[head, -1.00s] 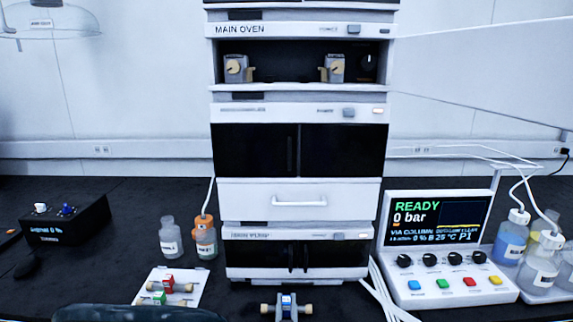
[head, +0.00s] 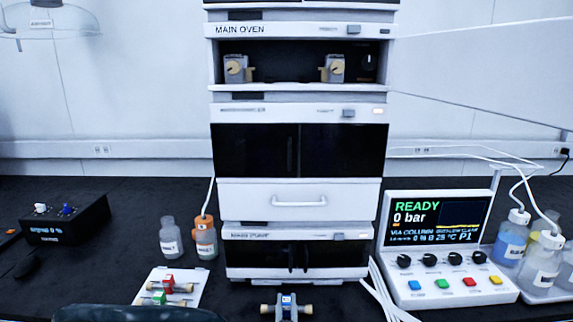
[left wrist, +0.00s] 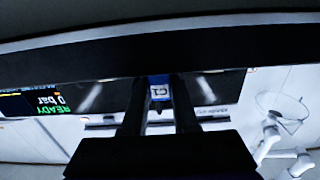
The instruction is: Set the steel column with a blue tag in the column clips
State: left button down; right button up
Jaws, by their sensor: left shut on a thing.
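The steel column with a blue tag (head: 287,307) is low in the middle of the head view, lying crosswise with tan end fittings, in front of the oven stack. Its blue tag (left wrist: 159,92) shows between the dark fingers of my left gripper (left wrist: 158,105) in the left wrist view. The left gripper is shut on this column; its body is mostly out of the head view. Two grey blocks with tan fittings, seemingly the column clips (head: 236,68) (head: 333,68), stand apart inside the open main oven (head: 285,70), with empty space between them. My right gripper is not in view.
A white tray (head: 150,290) holds a red-tagged and a green-tagged column at the lower left. Bottles (head: 171,238) (head: 205,238) stand left of the stack. A control panel (head: 440,285) and more bottles stand to its right. White tubes (head: 376,290) run down beside the stack.

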aim_at(287, 316)
pick_arm(q)
jog(key=s+r+p, duration=0.1)
jog(key=s, duration=0.1)
jog(key=s+r+p, duration=0.1)
jog(key=s, duration=0.1)
jog(key=s+r, duration=0.1)
jog(key=s, duration=0.1)
jog(key=shift+p, duration=0.4)
dwell(0.6)
dwell(0.9)
